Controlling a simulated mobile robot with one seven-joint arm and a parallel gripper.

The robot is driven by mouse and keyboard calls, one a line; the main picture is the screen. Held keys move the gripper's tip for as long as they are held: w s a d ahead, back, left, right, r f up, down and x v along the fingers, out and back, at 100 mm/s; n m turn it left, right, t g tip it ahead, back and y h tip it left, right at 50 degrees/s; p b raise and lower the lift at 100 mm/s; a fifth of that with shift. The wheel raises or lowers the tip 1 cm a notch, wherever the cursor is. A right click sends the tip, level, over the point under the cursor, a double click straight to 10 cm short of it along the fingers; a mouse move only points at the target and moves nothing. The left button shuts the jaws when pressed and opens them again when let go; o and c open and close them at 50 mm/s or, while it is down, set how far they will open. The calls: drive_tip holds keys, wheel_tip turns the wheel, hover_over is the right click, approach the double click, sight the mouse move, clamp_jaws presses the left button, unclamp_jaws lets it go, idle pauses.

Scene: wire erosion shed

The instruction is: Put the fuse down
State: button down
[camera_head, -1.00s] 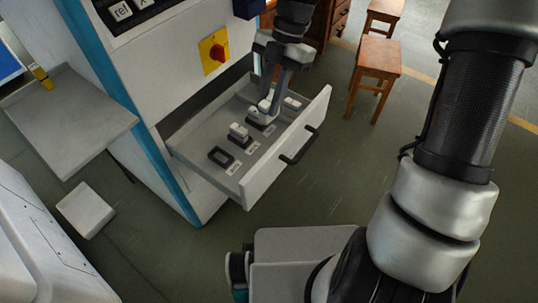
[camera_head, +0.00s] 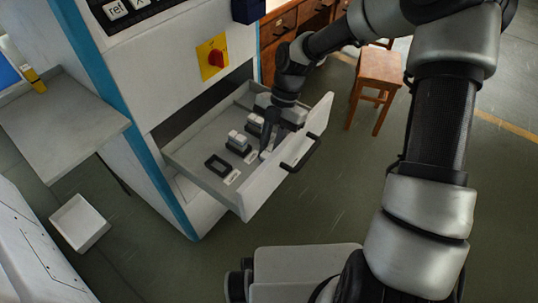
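The grey drawer (camera_head: 188,152) stands open from the white machine cabinet. In it, a row of black fuse holders runs away from me. The nearest holder (camera_head: 218,165) is an empty black frame. The two behind it carry white fuses, one in the middle (camera_head: 238,141) and one farther back (camera_head: 255,122). My gripper (camera_head: 268,151) points down into the drawer, right of the middle holder, close to the front panel. Its fingers are small and dark here. I cannot tell whether they hold a fuse or how wide they are. My wrist hides the drawer's far right end.
The drawer's white front panel (camera_head: 285,165) with its black handle (camera_head: 303,156) stands beside my gripper. A red switch (camera_head: 216,58) sits on the cabinet above. A grey side shelf (camera_head: 65,125), a white bin (camera_head: 80,222) and a wooden stool (camera_head: 377,75) stand around.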

drive_tip(key=shift+f, duration=0.65)
drive_tip(key=shift+f, duration=0.1)
drive_tip(key=c, duration=1.8)
unclamp_jaws()
drive_tip(key=shift+c, duration=0.2)
drive_tip(key=p+v, duration=0.3)
drive_tip(key=v, duration=0.9)
